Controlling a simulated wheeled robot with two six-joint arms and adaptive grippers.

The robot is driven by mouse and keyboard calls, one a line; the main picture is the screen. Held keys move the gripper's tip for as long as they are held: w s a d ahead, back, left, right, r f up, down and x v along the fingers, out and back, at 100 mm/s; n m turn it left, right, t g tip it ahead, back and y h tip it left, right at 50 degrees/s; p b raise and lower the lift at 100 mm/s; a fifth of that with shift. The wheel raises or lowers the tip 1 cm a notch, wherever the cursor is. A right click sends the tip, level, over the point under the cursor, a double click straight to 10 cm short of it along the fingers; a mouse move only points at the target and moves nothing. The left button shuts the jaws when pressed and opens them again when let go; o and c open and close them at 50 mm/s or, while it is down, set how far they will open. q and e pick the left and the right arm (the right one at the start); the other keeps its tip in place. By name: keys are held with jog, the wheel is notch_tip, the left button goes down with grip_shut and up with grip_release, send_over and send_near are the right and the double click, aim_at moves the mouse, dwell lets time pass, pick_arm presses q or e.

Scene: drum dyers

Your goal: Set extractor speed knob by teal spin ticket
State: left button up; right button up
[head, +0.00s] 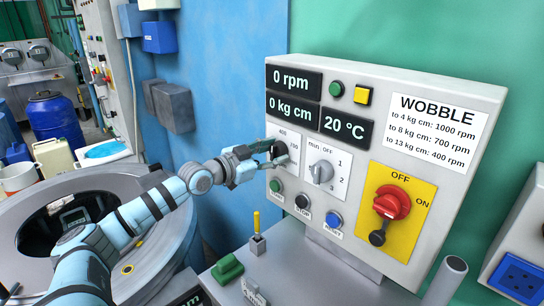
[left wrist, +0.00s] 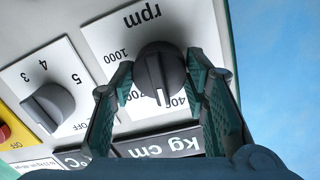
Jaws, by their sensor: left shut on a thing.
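The dark round speed knob (left wrist: 160,75) sits on a white rpm plate (left wrist: 100,35) marked 1000, 700 and 400. Its white pointer line shows in the left wrist view, between the 700 and 400 marks. My left gripper (head: 262,162) has its two teal fingers on either side of the knob, shut on it; the fingers (left wrist: 158,100) hide part of the 700 and 400 marks. In the head view the gripper covers most of the knob. I cannot pick out a teal spin ticket. My right gripper is not in view.
The panel has a 0 rpm display (head: 292,80), a grey minute knob (head: 320,172), push buttons (head: 302,201), a WOBBLE card (head: 437,130) and a red switch (head: 393,203) on yellow. A green block (head: 227,268) and a yellow-topped post (head: 257,235) stand below. An open drum (head: 85,195) is left.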

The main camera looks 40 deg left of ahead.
aim_at(282, 115)
pick_arm(q)
jog(key=shift+r+n, duration=0.2)
jog(key=shift+n, duration=0.3)
jog(key=o, duration=1)
jog(key=shift+w, duration=0.1)
jog(key=shift+o, duration=0.8)
jog(key=shift+w+f, duration=0.1)
jog(key=shift+f, duration=0.1)
notch_tip(282, 115, up, 10)
jog(key=shift+r, duration=0.1)
